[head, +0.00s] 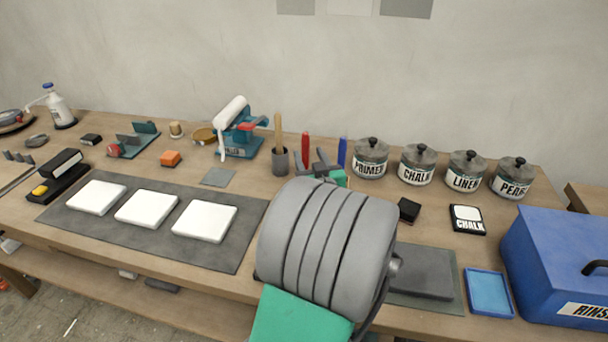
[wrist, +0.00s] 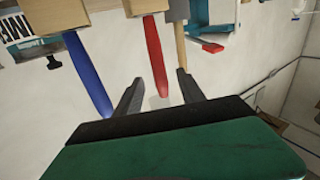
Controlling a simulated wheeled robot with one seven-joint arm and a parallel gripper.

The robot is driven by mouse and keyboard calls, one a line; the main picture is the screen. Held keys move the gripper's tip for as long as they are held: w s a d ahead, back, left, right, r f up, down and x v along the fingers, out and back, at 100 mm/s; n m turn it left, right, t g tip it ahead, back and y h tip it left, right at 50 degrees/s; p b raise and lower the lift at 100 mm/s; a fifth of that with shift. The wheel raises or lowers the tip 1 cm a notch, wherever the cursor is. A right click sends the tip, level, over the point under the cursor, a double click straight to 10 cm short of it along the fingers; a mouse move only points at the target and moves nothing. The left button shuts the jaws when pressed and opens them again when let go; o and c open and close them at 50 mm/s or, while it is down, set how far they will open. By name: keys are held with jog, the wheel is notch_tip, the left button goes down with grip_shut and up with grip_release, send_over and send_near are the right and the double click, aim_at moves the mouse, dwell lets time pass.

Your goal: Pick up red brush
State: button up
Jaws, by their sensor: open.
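The red brush (head: 305,148) stands upright toward the back of the bench, just beyond my gripper (head: 313,164). In the wrist view, the red brush (wrist: 155,55) extends from a wooden block at the top edge, and its free end shows between the two fingers of my gripper (wrist: 158,80). The fingers are spread and hold nothing. I cannot tell how far the handle is from them in depth. The lower part of the brush is hidden behind my gripper in the head view.
A blue brush (head: 342,152) stands close to the right, and a grey cup (head: 280,162) with a wooden-handled tool close to the left. Several labelled jars (head: 417,165) line the back right. A blue box (head: 560,260) stands at the right. White tiles (head: 204,222) lie on a grey mat.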

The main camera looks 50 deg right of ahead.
aim_at(303, 141)
jog(key=shift+w+d, duration=0.15)
jog(key=shift+w, duration=0.15)
jog(key=p+x, duration=0.3)
jog(key=x, duration=0.3)
jog(key=shift+w+d+r, duration=0.1)
jog(key=shift+w+d, duration=0.05)
jog(key=shift+w, duration=0.05)
jog(key=shift+w+d, duration=0.25)
jog(key=shift+c, duration=0.5)
jog(key=shift+s, duration=0.1)
grip_shut()
